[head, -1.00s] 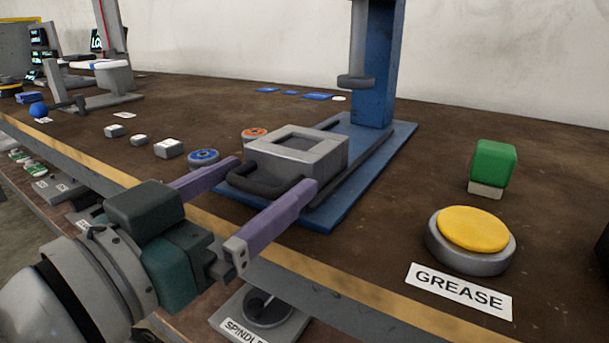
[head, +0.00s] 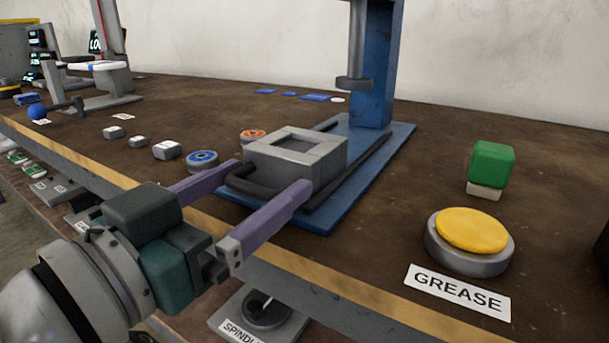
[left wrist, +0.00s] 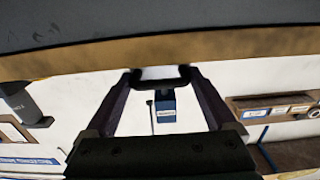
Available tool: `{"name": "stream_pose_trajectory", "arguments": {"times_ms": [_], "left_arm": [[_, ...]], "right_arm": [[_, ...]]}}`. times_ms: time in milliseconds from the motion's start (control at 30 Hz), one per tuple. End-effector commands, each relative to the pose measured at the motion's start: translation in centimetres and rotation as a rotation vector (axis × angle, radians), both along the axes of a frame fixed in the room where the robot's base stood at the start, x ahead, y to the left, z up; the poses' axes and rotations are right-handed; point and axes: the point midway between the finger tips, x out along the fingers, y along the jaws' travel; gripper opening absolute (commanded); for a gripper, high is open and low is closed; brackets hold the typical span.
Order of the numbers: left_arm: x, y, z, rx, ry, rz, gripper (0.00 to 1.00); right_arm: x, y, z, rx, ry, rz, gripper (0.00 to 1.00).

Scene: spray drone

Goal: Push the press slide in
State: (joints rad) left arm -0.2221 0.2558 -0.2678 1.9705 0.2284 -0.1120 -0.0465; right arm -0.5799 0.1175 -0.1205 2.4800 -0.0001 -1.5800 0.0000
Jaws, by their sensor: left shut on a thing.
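The press slide (head: 265,171) is a grey block with a square recess in its top, on dark rails over the blue press base (head: 352,195). A dark loop handle sticks out of its front towards me. My left gripper (head: 277,176) is shut on this handle, one purple finger at each side. In the left wrist view the handle (left wrist: 160,71) shows as a dark bar between the fingertips. The blue press column (head: 374,65) with its grey ram (head: 355,82) stands behind the slide. My right gripper is not in view.
A yellow button (head: 471,229) labelled GREASE and a green block (head: 491,165) stand to the right. A blue-topped disc (head: 202,159) and an orange-topped disc (head: 253,135) lie left of the slide. The table's yellow front edge (head: 330,275) runs below my gripper.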

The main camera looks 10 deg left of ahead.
Motion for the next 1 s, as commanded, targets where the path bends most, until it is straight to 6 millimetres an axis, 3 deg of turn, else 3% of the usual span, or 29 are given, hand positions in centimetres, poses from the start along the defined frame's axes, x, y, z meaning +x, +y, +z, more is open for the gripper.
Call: {"name": "stream_pose_trajectory", "arguments": {"times_ms": [267,500,667,1000], "left_arm": [[0.6,-0.2,0.0,-0.001,-0.002,0.001,0.0],[4.9,-1.7,-0.2,-0.001,-0.001,0.002,0.0],[6.9,-2.4,-0.2,-0.001,0.001,0.001,0.0],[7.3,-2.6,-0.1,-0.001,0.004,0.0,0.0]], "right_arm": [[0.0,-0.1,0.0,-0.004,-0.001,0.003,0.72],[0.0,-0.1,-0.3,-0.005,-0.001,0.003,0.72],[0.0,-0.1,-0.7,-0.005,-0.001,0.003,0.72],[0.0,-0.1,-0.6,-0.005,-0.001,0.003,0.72]]}}
